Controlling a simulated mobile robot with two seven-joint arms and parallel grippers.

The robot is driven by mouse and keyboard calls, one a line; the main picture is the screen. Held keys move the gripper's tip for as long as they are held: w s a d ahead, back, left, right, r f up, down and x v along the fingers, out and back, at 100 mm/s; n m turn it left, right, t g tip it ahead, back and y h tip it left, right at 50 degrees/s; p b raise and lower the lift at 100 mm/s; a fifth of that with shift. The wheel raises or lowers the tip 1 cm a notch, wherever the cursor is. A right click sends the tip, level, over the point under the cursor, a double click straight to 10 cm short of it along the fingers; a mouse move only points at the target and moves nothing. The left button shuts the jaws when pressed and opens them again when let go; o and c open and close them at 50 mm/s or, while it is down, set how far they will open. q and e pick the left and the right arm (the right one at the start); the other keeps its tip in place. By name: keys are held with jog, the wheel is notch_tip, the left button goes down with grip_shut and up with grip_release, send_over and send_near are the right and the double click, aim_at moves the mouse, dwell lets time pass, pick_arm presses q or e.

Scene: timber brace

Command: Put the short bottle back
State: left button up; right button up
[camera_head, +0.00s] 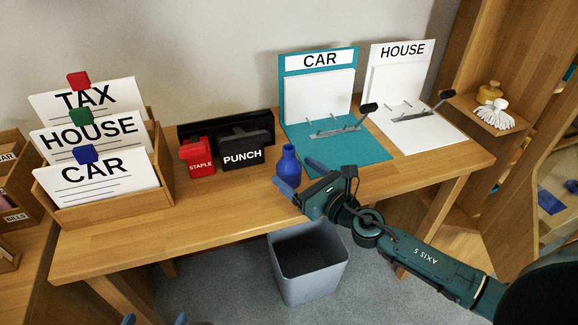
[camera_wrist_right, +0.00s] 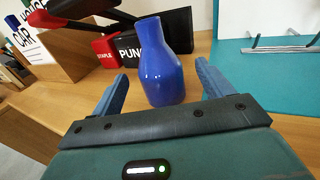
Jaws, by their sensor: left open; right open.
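A blue bottle (camera_head: 288,164) with a narrow neck stands upright on the wooden desk, in front of the black punch and left of the teal board. It also shows in the right wrist view (camera_wrist_right: 162,70), between the two fingers. My right gripper (camera_head: 302,176) is open, with one blue finger on each side of the bottle; the fingers look apart from it. My left gripper (camera_head: 154,320) shows only as two blue fingertips at the bottom edge, spread apart and empty, far from the bottle.
A red stapler (camera_head: 198,157) and the black punch (camera_head: 243,150) stand left of the bottle. A card box (camera_head: 163,165) is further left. Teal (camera_head: 375,150) and white (camera_head: 440,133) clip boards stand right. A grey bin (camera_head: 308,285) is below the desk's front edge.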

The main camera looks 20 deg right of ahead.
aim_at(284, 162)
jog(key=x, duration=0.5)
jog(key=shift+c, duration=0.2)
jog(key=c, duration=1.1)
jog(key=shift+c, duration=0.7)
jog(key=shift+r, duration=0.15)
